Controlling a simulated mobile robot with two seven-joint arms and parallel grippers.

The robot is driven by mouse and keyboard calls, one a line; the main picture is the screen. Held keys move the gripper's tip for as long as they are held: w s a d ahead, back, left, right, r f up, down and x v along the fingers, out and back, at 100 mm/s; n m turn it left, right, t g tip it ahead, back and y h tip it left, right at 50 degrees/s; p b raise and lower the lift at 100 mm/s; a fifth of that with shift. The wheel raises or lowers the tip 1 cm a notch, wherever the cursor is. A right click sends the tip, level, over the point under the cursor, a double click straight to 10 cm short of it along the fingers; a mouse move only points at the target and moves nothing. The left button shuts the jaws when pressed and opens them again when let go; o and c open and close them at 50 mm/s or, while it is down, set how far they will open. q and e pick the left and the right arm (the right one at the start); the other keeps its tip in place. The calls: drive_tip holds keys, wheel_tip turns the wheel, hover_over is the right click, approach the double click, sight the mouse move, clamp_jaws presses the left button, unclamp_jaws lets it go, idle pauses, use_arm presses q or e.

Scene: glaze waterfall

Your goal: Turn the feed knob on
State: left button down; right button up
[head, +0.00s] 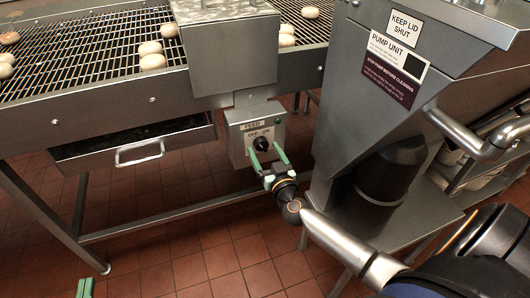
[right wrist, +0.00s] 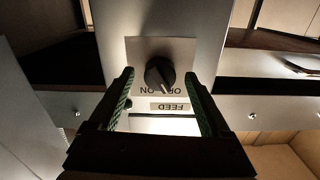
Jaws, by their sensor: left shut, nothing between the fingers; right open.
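The feed knob (head: 261,144) is a round black knob on a grey control box (head: 239,158) under the conveyor, below a FEED label and OFF and ON marks. In the right wrist view the knob (right wrist: 158,72) and its labels appear upside down. A pale pointer line on it seems to lean toward OFF. My right gripper (head: 265,153) is open in front of the box. Its green fingers (right wrist: 159,76) stand on either side of the knob, apart from it in the picture; the remaining depth is hard to judge. My left gripper (head: 85,287) is shut and empty at the bottom left.
The mesh conveyor (head: 90,40) carries several round buns. A drawer with a handle (head: 139,153) hangs left of the box. The steel pump unit (head: 400,60) stands close on the right, with a dark cylinder (head: 390,180) below. Tiled floor is open in front.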

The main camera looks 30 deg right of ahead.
clamp_jaws()
idle(0.6)
